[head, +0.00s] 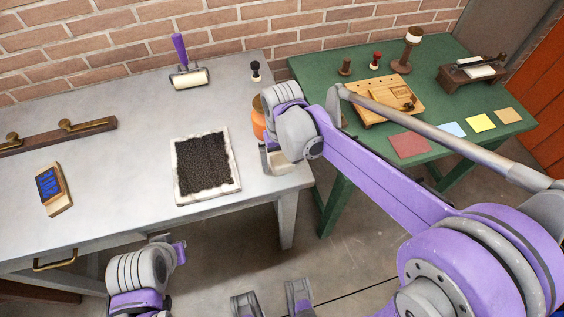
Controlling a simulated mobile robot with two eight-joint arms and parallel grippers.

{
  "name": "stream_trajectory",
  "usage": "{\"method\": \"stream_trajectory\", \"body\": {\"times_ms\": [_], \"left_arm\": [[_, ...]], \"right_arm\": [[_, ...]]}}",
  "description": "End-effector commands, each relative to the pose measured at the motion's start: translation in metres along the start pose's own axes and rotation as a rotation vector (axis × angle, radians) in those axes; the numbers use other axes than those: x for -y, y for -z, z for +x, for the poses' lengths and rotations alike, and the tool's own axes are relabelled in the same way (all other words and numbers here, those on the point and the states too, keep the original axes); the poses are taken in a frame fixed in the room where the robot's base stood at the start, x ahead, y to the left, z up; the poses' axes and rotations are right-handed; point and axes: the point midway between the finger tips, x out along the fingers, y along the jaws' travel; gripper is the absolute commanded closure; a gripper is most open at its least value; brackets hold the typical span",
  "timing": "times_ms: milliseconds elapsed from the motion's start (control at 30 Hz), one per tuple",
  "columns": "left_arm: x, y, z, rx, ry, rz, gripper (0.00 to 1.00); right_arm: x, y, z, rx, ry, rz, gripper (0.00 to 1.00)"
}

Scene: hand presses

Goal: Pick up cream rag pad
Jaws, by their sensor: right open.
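A small cream block (278,160), which looks like the cream rag pad, shows at the right edge of the grey table, below my right wrist. My right gripper (272,163) is open at this spot, pointing down. Its fingers and wrist partly hide the block, and I cannot tell whether they touch it. Part of my left arm shows at the bottom left, below the table edge. I cannot make out its jaw state.
An orange jar (258,120) stands partly hidden behind my right wrist. A black inked slab (205,165), a brayer (189,77) and a blue-faced block (52,189) are on the grey table (110,160). The green table (440,80) holds a wooden board (378,98) and several coloured squares.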

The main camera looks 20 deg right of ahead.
Motion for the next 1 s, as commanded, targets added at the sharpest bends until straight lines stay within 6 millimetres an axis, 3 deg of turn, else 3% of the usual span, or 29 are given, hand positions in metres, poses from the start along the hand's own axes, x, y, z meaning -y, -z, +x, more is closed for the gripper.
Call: {"method": "stream_trajectory", "body": {"times_ms": [267,700,1000], "left_arm": [[0.0000,-0.0001,0.0001,0.000,0.000,0.000,1.00],[0.0000,-0.0001,0.0001,0.000,0.000,0.000,1.00],[0.0000,0.0005,-0.0007,0.000,0.000,0.000,1.00]], "right_arm": [[0.0001,0.0000,0.0026,0.000,0.000,0.000,0.02],[0.0001,-0.0001,0.0024,0.000,0.000,0.000,0.80],[0.0002,0.0000,-0.0040,0.000,0.000,0.000,0.80]]}}
